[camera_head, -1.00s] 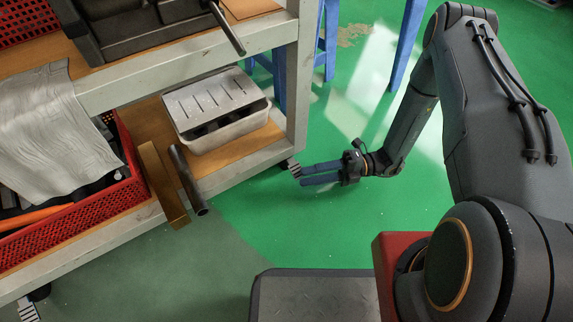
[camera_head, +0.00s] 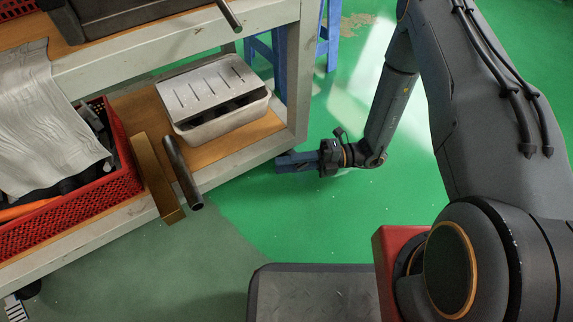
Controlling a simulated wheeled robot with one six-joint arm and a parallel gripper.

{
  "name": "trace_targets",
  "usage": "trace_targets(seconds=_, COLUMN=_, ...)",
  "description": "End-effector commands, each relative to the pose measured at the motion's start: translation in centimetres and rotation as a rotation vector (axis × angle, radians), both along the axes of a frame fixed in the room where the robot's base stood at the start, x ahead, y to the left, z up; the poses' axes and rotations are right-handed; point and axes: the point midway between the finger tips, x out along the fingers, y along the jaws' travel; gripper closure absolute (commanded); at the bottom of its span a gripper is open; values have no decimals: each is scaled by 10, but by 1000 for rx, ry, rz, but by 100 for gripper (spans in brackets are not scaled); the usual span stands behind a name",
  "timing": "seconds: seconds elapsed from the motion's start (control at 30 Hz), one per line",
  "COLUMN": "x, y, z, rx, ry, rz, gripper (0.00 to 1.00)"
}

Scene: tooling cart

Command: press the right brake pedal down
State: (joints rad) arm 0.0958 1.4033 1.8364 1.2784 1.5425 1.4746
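My gripper (camera_head: 280,164) is low over the green floor at the cart's right front corner. Its blue-grey fingers point left, with their tips at the cart's lower edge beside the corner leg. The fingers overlap in this view, so any gap between them cannot be seen. The right brake pedal is hidden behind the fingers, and I cannot tell whether they touch it or how far down it is. A striped pedal (camera_head: 15,308) shows at the cart's left caster, at the bottom left edge.
The cart's lower shelf (camera_head: 135,105) holds a pale slotted box (camera_head: 212,100), a red crate (camera_head: 125,180), a brass bar (camera_head: 157,180) and a dark tube (camera_head: 183,172). The bar and tube overhang the front edge. Blue legs (camera_head: 328,35) stand behind. Green floor (camera_head: 290,225) is clear in front.

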Motion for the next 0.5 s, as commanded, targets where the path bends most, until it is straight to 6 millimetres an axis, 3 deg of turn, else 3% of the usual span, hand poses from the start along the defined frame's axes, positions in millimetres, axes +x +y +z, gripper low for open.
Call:
trace_targets(seconds=0.17, x=-1, y=1, z=0, rx=0, ry=1, rz=3, gripper=77)
trace_targets(seconds=0.3, x=-1, y=1, z=0, rx=0, ry=2, rz=4, gripper=100)
trace_targets(seconds=0.5, x=-2, y=1, z=-1, rx=4, ry=-4, rz=4, gripper=100)
